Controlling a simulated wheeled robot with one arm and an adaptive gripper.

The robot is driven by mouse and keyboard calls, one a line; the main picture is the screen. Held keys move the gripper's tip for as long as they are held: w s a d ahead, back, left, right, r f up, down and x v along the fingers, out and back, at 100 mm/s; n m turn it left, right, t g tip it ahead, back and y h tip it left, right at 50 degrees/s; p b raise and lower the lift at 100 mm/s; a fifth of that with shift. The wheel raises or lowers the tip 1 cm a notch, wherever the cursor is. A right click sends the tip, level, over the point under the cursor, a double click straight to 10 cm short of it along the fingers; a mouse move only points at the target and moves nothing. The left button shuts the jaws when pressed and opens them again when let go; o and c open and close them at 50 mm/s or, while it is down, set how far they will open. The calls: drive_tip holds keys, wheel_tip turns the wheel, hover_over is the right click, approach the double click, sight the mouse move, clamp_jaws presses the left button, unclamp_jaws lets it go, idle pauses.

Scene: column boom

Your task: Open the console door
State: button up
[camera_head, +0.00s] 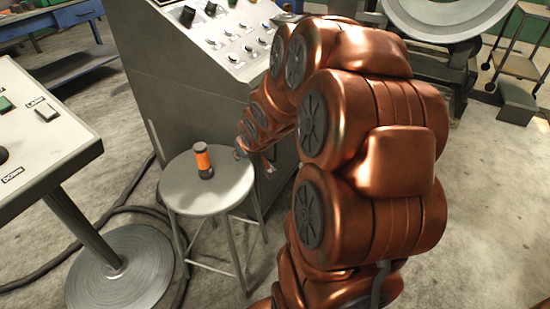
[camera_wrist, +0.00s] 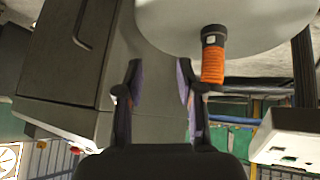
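The grey console (camera_head: 185,75) stands behind my arm, with knobs and switches on its sloped top. Its front is largely hidden by my arm in the head view. In the wrist view, which looks upside down, the console (camera_wrist: 60,80) fills the left side. A panel there, which looks like the door, carries a dark bent handle (camera_wrist: 84,28). My gripper (camera_wrist: 160,80) is open, with its two fingers apart and nothing held between them. The handle is left of the fingers and apart from them. In the head view my gripper (camera_head: 268,165) is low beside the console, partly hidden.
A round stool (camera_head: 215,192) stands close to my gripper, with an orange and black cylinder (camera_head: 203,161) upright on it. A control pedestal (camera_head: 40,130) is at the left. Cables (camera_head: 130,210) lie on the floor. Open floor (camera_head: 480,210) shows at the right.

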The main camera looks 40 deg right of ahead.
drive_tip(key=w+d+f+m+t+h+b, duration=0.25)
drive_tip(key=d+f+t+b, duration=0.75)
drive_tip(key=d+f+b, duration=0.75)
drive_tip(key=shift+w+d+r+b, duration=0.35)
drive_tip(key=shift+w+d, duration=0.4)
drive_tip(key=shift+w, duration=0.5)
drive_tip(key=shift+w+d+r+b, duration=0.15)
drive_tip(key=shift+w+d+b, duration=0.3)
drive_tip(key=shift+w+d, duration=0.55)
drive_tip(key=shift+w+d+r+b, duration=0.25)
drive_tip(key=shift+w+d+b, duration=0.2)
drive_tip(key=shift+w, duration=1)
clamp_jaws()
